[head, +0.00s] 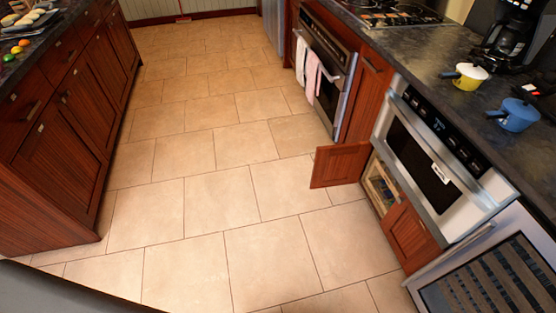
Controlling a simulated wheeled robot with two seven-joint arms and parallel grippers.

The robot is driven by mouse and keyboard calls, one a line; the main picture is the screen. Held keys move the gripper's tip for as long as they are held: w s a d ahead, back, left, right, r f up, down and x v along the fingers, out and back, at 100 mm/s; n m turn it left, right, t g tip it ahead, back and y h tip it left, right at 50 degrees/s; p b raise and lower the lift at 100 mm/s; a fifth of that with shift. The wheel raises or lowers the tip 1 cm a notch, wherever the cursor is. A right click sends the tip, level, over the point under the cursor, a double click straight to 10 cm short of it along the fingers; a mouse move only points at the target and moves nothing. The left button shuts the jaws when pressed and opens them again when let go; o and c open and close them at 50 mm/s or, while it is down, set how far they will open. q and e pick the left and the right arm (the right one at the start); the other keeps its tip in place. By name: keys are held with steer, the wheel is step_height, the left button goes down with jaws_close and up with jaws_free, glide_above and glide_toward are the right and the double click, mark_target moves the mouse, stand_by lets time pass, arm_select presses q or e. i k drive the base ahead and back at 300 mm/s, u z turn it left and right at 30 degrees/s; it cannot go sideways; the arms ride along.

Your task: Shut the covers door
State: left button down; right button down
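A small reddish-brown wooden cabinet door (339,166) stands open below the microwave drawer at the right, swung out over the floor. The lit cabinet opening (380,187) shows beside it, with something pale inside that I cannot make out. A matching wooden door (411,236) to the right of the opening looks closed. The stainless microwave drawer (430,165) sits above them and looks shut. Neither of my grippers shows in the head view.
The tiled floor (222,200) between the two counters is clear. An oven with towels (305,72) stands beyond the cabinet. A yellow pot (468,77) and a blue pot (516,115) sit on the right counter. A wooden island (65,125) lines the left.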

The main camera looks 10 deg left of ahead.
mark_target(335, 166)
steer(key=u, duration=0.75)
steer(key=i, duration=4.05)
steer(key=u, duration=5.85)
